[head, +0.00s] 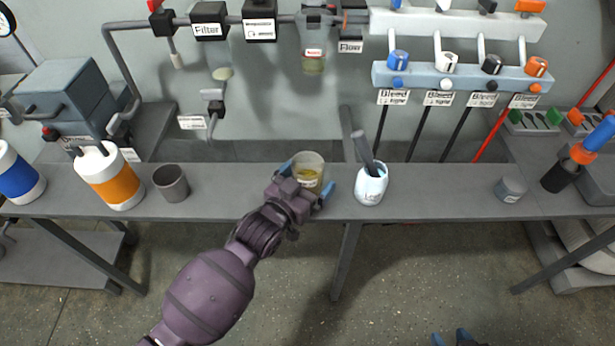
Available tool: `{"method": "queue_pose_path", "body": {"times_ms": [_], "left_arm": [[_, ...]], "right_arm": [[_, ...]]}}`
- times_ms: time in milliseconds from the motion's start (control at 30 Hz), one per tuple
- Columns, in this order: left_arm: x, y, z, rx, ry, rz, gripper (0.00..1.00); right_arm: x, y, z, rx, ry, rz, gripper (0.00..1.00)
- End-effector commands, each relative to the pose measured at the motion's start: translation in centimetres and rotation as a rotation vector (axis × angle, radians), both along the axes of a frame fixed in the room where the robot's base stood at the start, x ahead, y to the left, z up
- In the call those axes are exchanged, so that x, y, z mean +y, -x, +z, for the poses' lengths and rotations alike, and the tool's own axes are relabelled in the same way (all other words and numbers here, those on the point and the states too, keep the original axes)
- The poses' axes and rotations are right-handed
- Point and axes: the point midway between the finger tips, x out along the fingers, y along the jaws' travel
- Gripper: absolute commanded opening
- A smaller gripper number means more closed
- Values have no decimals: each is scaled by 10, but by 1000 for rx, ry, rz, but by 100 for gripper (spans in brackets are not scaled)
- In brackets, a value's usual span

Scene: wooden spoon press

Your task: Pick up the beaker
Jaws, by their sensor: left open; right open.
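The beaker (308,163) is a clear cup with a yellowish tint and a yellow mark, standing upright on the grey bench. My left gripper (307,183) reaches it from the front, its blue fingers open on either side of the beaker. The gripper hides part of the beaker's lower left, and I cannot tell whether a finger touches it. My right gripper (452,338) shows only as blue fingertips at the bottom edge, open and well away from the bench.
A white cup (370,190) holding dark sticks stands just right of the beaker. A dark grey cup (171,183), an orange-banded canister (112,178) and a small grey jar (510,189) share the bench (440,200). Pipes with a Filter box (209,22) hang behind.

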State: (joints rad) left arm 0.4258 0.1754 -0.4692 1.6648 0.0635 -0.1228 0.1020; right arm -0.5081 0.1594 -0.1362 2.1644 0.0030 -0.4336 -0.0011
Motion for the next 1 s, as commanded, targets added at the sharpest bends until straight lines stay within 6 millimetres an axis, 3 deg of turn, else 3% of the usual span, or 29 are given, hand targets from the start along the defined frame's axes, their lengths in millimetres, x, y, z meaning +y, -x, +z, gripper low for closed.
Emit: {"method": "queue_pose_path", "body": {"times_ms": [133,467,1000], "left_arm": [[0,0,1,-1,1,0,95],[0,0,0,0,0,0,44],[0,0,9,-4,0,0,43]], "right_arm": [[0,-2,1,-4,1,0,43],[-1,-2,1,-4,2,-1,43],[-2,2,4,-3,3,-4,43]]}}
